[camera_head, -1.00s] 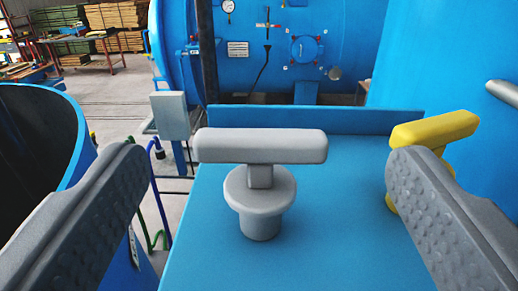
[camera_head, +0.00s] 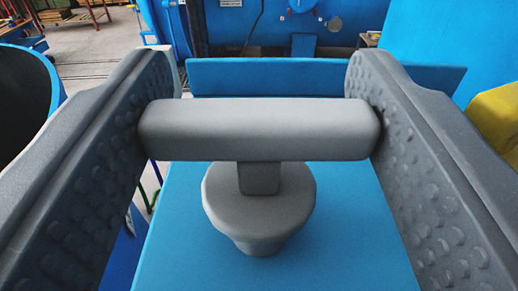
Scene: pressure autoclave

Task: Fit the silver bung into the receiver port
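The silver bung (camera_head: 260,205) is a grey plug with a tapered round body and a wide T-shaped handle. It is upright, at or just over the blue shelf (camera_head: 340,250); I cannot tell whether its foot touches the shelf. My gripper (camera_head: 262,110) has one finger at each end of the handle. Both ribbed pads appear to press against the handle ends, so it looks shut on the bung. I cannot make out the receiver port in this view.
A yellow object (camera_head: 495,120) stands at the right, partly hidden by my right finger. A raised blue lip (camera_head: 325,78) runs along the shelf's back. A dark-mouthed blue vessel (camera_head: 25,100) is at the left. Blue machinery (camera_head: 370,15) stands behind.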

